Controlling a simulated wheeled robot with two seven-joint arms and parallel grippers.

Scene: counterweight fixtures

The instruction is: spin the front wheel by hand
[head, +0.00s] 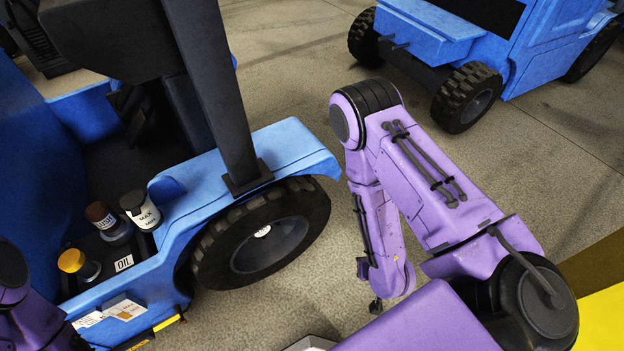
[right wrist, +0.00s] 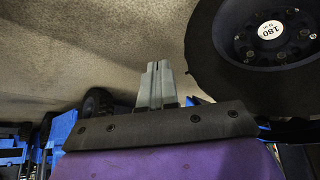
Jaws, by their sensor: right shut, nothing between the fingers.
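The blue vehicle's front wheel (head: 268,243) has a black knobbly tyre and a dark hub with a pale label. It sits under the blue fender in the middle of the head view. In the right wrist view the wheel (right wrist: 262,70) fills the upper right, with "180" on its hub label. My right gripper (right wrist: 155,68) is shut and empty, its grey fingers together left of the tyre. A gap of floor shows between them in that view. In the head view my right arm bends down to the right of the wheel. My left gripper is out of view.
Caps and bottles, one yellow-topped (head: 72,261) and one white-labelled (head: 140,210), stand in the vehicle's bay. A dark post (head: 212,90) rises from the fender (head: 285,145). Another blue vehicle (head: 545,50) stands at the back right. Bare floor (head: 285,60) lies between.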

